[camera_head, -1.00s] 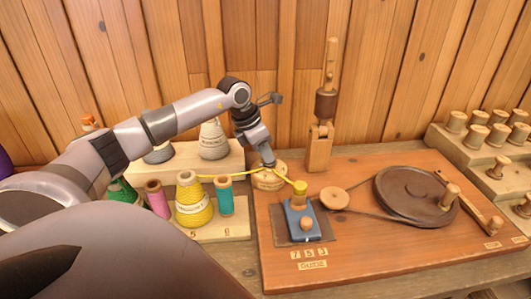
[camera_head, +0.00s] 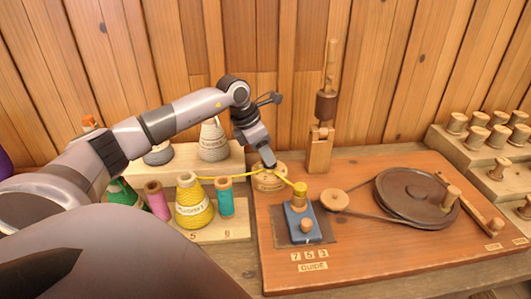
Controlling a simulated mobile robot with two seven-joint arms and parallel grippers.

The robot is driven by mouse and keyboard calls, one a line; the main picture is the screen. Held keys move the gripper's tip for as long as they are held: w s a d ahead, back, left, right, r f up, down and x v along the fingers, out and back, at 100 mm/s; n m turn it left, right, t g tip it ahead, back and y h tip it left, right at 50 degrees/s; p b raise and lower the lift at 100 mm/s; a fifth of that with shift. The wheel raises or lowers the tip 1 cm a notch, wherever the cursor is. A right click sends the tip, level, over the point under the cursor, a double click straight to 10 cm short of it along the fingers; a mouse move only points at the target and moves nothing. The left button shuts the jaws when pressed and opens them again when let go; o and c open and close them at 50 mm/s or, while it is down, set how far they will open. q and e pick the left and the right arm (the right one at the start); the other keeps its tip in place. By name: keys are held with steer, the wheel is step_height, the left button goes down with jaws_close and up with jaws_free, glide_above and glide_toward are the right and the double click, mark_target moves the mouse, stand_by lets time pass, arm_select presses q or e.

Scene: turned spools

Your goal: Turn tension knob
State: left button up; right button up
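The round wooden tension knob (camera_head: 268,181) sits at the left back edge of the orange wooden board, with a yellow thread running past it. My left gripper (camera_head: 268,164) points down right at the top of this knob. Its fingers are small and partly hidden, so I cannot tell whether they grip the knob. The yellow thread (camera_head: 224,177) runs from the yellow cone (camera_head: 194,206) past the knob to a yellow-topped piece (camera_head: 300,190) on the blue block (camera_head: 303,222). My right gripper is not in view.
The board (camera_head: 380,258) carries a dark wheel (camera_head: 408,194) with a belt to a small pulley (camera_head: 334,200). A wooden post (camera_head: 322,140) stands behind. Thread spools, such as a teal one (camera_head: 225,199), stand at left. A stepped rack (camera_head: 480,170) of wooden spools is at right.

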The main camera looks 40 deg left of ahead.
arm_select(q)
steer(key=v, duration=0.6)
steer(key=shift+r, duration=0.3)
steer(key=shift+s, duration=0.2)
